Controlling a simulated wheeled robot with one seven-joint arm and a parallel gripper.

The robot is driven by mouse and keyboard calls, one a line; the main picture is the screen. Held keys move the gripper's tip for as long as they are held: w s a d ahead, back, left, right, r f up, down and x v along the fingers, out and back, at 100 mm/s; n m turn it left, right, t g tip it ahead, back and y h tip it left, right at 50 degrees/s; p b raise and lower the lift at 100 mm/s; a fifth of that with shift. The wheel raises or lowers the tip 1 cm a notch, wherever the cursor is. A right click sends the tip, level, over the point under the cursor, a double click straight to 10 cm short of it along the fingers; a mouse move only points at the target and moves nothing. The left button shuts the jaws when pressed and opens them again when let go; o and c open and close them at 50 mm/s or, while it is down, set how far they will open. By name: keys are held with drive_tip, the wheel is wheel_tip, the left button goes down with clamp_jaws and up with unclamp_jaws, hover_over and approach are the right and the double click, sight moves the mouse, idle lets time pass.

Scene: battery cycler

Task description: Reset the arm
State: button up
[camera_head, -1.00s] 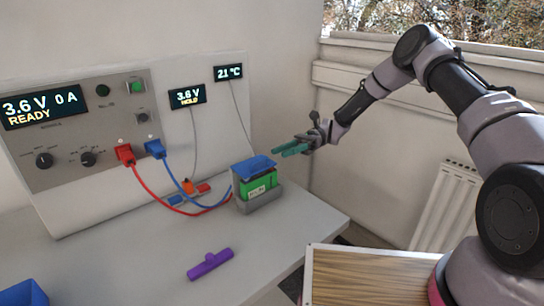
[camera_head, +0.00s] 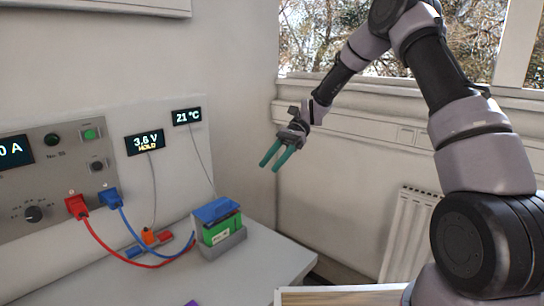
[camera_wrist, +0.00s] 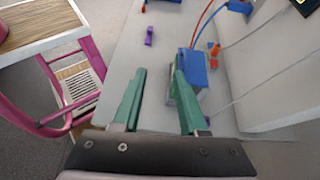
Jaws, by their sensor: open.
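My gripper (camera_head: 278,157) has two green fingers and is open and empty. In the head view it hangs in the air above and to the right of the battery holder, with its fingers pointing down and left. The wrist view also shows my gripper (camera_wrist: 158,88) with its fingers apart over the bench, and one finger partly hides the battery holder. My arm reaches up from the right side of the head view and bends down to the gripper.
The green battery (camera_head: 221,229) sits in a grey holder (camera_head: 225,245) under a blue cover (camera_head: 217,210). Red (camera_head: 78,206) and blue (camera_head: 110,197) plugs are in the cycler panel. A purple object (camera_wrist: 149,36) lies on the bench. A pink-framed cart (camera_wrist: 88,50) stands beside it.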

drive_tip(key=s+d+r+n+t+h, duration=0.1)
drive_tip(key=s+d+r+t+h, duration=0.2)
drive_tip(key=d+r, duration=0.4)
drive_tip(key=s+d+r+n+t+h, duration=0.1)
drive_tip(key=s+d+r+t, duration=0.3)
drive_tip(key=d+r+t, duration=0.25)
drive_tip(key=s+d+r+t+h, duration=0.1)
drive_tip(key=s+d+r+t, duration=0.2)
drive_tip(key=s+d, duration=0.2)
drive_tip(key=s+d+r+n+t, duration=0.1)
drive_tip(key=s+d+r+t, duration=0.3)
drive_tip(key=s+d, duration=0.1)
drive_tip(key=shift+s+d+h, duration=0.2)
drive_tip(key=shift+d+h, duration=0.2)
drive_tip(key=shift+d, duration=0.4)
